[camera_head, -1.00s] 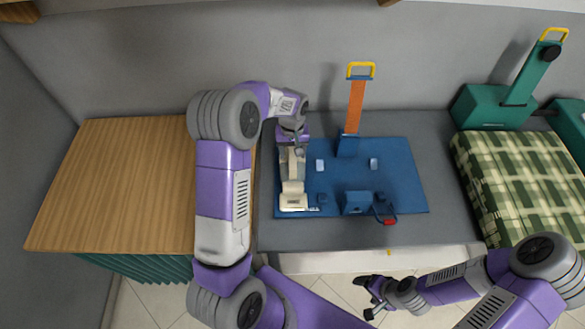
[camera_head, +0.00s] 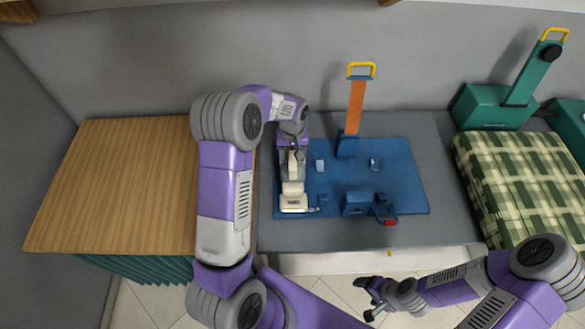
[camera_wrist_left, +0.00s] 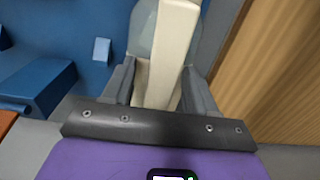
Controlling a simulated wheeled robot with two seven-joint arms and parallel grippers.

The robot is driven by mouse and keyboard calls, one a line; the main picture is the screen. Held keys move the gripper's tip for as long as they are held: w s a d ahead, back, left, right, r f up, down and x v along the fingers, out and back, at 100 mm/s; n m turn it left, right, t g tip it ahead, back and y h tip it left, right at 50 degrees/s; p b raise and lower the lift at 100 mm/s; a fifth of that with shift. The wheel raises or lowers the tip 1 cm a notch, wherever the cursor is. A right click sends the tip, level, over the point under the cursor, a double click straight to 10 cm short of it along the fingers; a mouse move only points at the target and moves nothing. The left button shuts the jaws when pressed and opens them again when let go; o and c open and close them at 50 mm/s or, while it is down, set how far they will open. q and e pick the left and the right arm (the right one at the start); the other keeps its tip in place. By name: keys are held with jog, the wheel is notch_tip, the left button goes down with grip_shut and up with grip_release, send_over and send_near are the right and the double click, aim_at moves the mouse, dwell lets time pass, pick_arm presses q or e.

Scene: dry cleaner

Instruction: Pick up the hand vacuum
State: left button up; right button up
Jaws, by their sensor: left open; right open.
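The hand vacuum (camera_head: 293,196), cream with a greyish clear part, lies at the left end of the blue mat (camera_head: 408,180). My left gripper (camera_head: 292,160) is over its far end. In the left wrist view the cream bar of the hand vacuum (camera_wrist_left: 168,45) runs between the two grey fingers of my left gripper (camera_wrist_left: 160,88). The fingers stand apart on either side of the bar; whether either touches it I cannot tell. My right gripper (camera_head: 368,297) is open and empty, in front of the counter over the floor.
On the mat are a blue stand with an orange strap and yellow handle (camera_head: 357,100), a blue block (camera_head: 356,203), a red-ended piece (camera_head: 388,215) and small pale pieces. A wooden top (camera_head: 130,185) lies left; green machines and a plaid cloth (camera_head: 520,175) are right.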

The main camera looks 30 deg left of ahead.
pick_arm(q)
grip_shut()
jog(key=shift+r, duration=0.1)
dwell(1.2)
